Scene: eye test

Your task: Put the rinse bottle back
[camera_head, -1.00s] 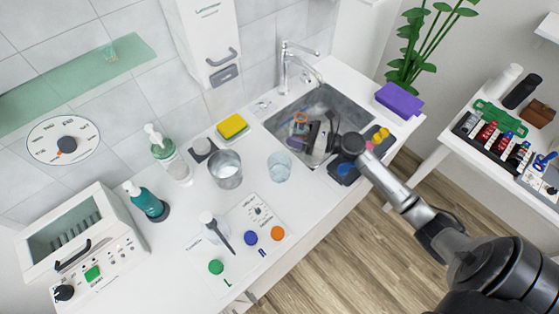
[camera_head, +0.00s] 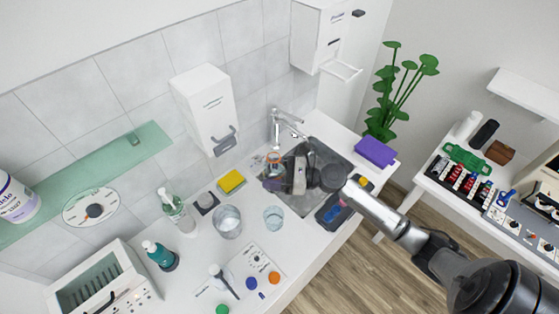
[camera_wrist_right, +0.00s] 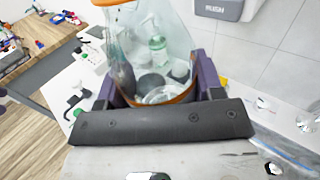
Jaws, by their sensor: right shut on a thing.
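My right gripper (camera_head: 285,173) is over the left part of the sink. It is shut on a clear vessel with orange bands (camera_head: 273,160), which I take to be the rinse bottle. In the right wrist view the clear vessel (camera_wrist_right: 145,35) stands between the purple fingers of the right gripper (camera_wrist_right: 157,88), with one orange band low and one at the top. Things on the counter show through it. I cannot tell from the head view how far it is above the sink. My left gripper is not in view.
The sink (camera_head: 310,205) has a tap (camera_head: 277,128) behind it. Left of it stand a clear glass (camera_head: 273,217), a metal cup (camera_head: 228,221), a yellow sponge (camera_head: 231,181), a dark square holder (camera_head: 207,208), a pump bottle (camera_head: 178,214) and a teal bottle (camera_head: 158,257).

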